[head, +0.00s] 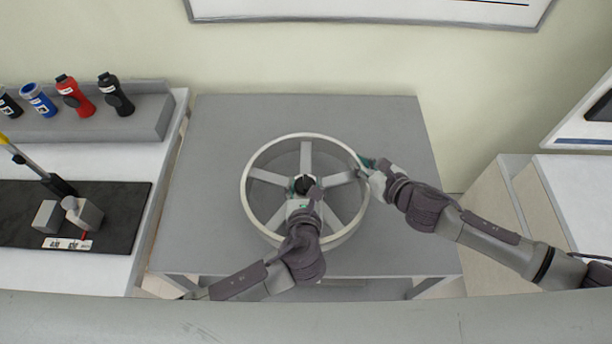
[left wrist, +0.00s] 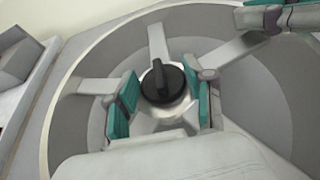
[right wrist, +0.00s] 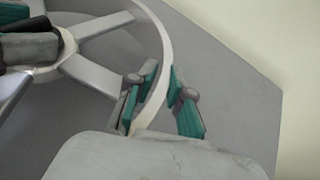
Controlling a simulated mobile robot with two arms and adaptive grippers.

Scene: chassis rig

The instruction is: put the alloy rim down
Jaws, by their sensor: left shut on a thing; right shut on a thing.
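The alloy rim (head: 265,224) is a pale five-spoked ring over the grey table; whether it touches the top or hangs just above it I cannot tell. A black knob (left wrist: 165,83) sits at its centre. My left gripper (head: 303,186) is shut at the hub, its teal fingers on either side of the knob in the left wrist view (left wrist: 162,100). My right gripper (head: 367,167) is shut on the ring's right edge. In the right wrist view the ring wall (right wrist: 160,72) passes between its fingers (right wrist: 161,98).
The grey table (head: 400,128) has bare room around the rim. At left, a bench carries a black mat (head: 115,195) with small grey parts and a shelf (head: 150,120) with several bottles. Another white surface (head: 580,190) stands at right.

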